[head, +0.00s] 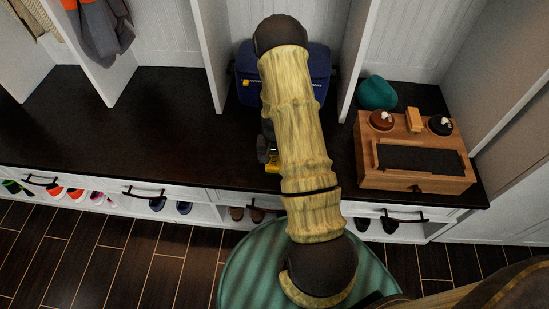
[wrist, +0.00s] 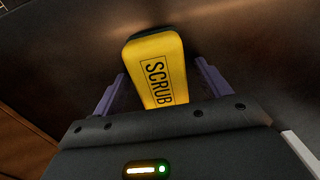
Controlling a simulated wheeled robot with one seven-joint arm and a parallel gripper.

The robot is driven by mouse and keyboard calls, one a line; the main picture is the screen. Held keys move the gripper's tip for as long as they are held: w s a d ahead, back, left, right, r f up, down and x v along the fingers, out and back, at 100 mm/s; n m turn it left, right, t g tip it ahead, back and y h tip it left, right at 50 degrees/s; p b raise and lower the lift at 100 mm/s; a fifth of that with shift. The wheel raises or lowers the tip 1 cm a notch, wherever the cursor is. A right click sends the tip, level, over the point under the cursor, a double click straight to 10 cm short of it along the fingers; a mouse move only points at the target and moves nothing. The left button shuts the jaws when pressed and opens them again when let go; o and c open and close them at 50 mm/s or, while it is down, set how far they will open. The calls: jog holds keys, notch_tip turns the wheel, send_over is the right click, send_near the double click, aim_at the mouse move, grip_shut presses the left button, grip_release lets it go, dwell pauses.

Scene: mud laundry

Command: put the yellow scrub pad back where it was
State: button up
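The yellow scrub pad (wrist: 155,65) shows in the wrist view with its "SCRUB" lettering towards me and a black layer at its far edge. It lies between the two purple fingers of my gripper (wrist: 161,72), in line with them. Dark strips show between the pad and each finger, so I cannot tell whether the fingers touch it. My gripper body hides the pad's near end. In the head view a small yellow part of the pad (head: 272,168) shows beside my arm, low over the dark bench top, near its front edge. My arm hides most of the gripper there.
The dark bench top (head: 150,120) is clear on the left. A blue case (head: 318,70) stands behind my arm. A wooden box (head: 430,178) with brushes and a teal object (head: 377,93) are on the right.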

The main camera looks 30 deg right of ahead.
aim_at(273, 159)
jog(key=shift+r, duration=0.1)
notch_tip(273, 159, up, 12)
jog(key=p, duration=0.2)
dwell(0.3)
dwell(0.5)
jog(key=s+a+r+n+t, duration=0.1)
jog(key=s+a+r+n, duration=0.2)
jog(key=s+a+r, duration=0.3)
jog(key=s+a+r+n+t, duration=0.1)
jog(key=s+a+r+n, duration=0.2)
jog(key=r, duration=0.9)
jog(key=s+a, duration=0.3)
jog(key=a, duration=0.1)
jog(key=shift+s+a+r+n+t, duration=0.2)
jog(key=shift+n+t, duration=0.1)
jog(key=shift+n, duration=0.1)
